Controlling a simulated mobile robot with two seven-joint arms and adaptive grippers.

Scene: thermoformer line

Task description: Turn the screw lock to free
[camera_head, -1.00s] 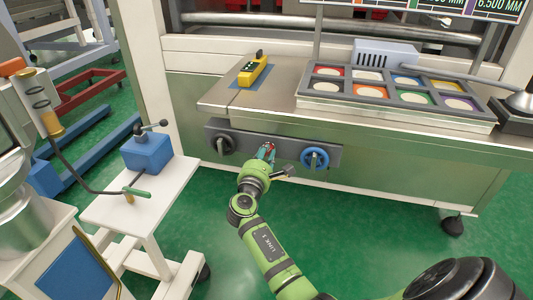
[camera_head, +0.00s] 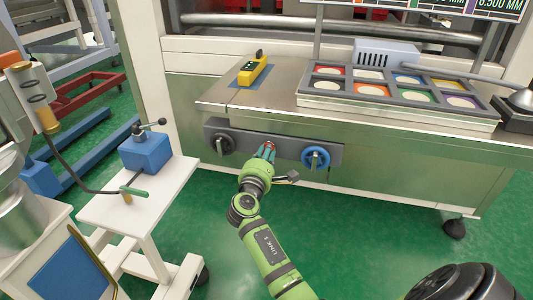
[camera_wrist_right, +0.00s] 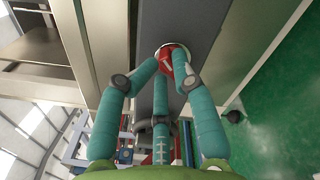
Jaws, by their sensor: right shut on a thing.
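A grey panel (camera_head: 290,151) on the front of the machine bench carries a black knob (camera_head: 222,144) on the left and a blue knob (camera_head: 315,158) on the right. Between them is a red knob (camera_wrist_right: 167,57), set in a pale ring in the right wrist view. My right gripper (camera_head: 268,151) reaches up to the panel from below, its teal fingers shut on the red knob. The fingers hide most of this knob in the head view. I cannot read any lock marking. My left gripper is not in view.
A yellow device (camera_head: 254,70) and a grey tray (camera_head: 388,93) of coloured compartments stand on the bench above the panel. A white cart (camera_head: 128,212) with a blue box (camera_head: 146,152) stands to the left. Green floor is open below the bench.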

